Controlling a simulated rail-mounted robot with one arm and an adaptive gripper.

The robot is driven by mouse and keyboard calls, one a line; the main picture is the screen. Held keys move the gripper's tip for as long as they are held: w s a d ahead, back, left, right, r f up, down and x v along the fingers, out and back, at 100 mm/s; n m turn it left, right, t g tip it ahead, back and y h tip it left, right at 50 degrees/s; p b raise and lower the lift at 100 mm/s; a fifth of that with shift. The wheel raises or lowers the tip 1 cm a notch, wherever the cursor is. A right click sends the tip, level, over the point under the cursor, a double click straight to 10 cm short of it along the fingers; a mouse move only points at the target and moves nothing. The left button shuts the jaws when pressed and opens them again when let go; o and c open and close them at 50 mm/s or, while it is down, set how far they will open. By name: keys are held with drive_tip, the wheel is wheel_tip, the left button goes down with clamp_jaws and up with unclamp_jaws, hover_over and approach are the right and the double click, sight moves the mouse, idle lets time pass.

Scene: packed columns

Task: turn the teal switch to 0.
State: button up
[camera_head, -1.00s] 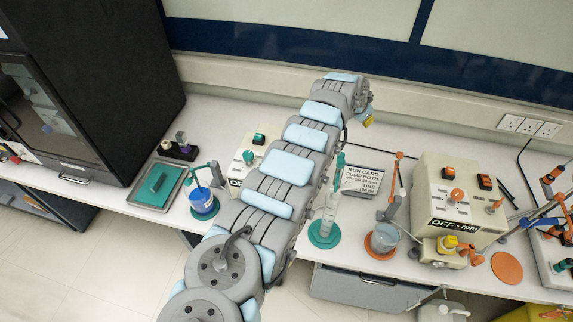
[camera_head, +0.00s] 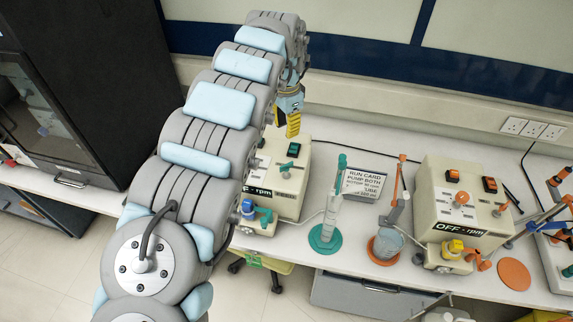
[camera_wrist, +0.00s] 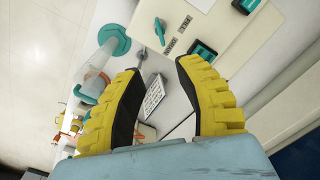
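A cream pump box with teal controls (camera_head: 262,201) stands on the bench, partly hidden behind my arm. A dark teal rocker (camera_head: 293,150) is on its top, with a small teal lever (camera_head: 286,167) nearer the front. In the wrist view two teal rockers, one upper (camera_wrist: 245,4) and one lower (camera_wrist: 203,52), and the teal lever (camera_wrist: 160,28) show on the panel. Their settings are too small to read. My gripper (camera_head: 292,126) is above the back of the box, apart from it. In the wrist view its yellow fingers (camera_wrist: 156,72) are spread with nothing held.
A teal-based cylinder (camera_head: 328,221), a run card (camera_head: 362,183) and an orange-based beaker (camera_head: 387,241) stand right of the box. A second pump box with orange controls (camera_head: 450,205) is farther right. A dark cabinet (camera_head: 110,70) is at left.

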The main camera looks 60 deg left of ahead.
sight(287, 164)
wheel_tip(287, 164, down, 16)
drive_tip(key=shift+f, duration=0.15)
idle(0.8)
drive_tip(key=shift+c, duration=0.4)
clamp_jaws()
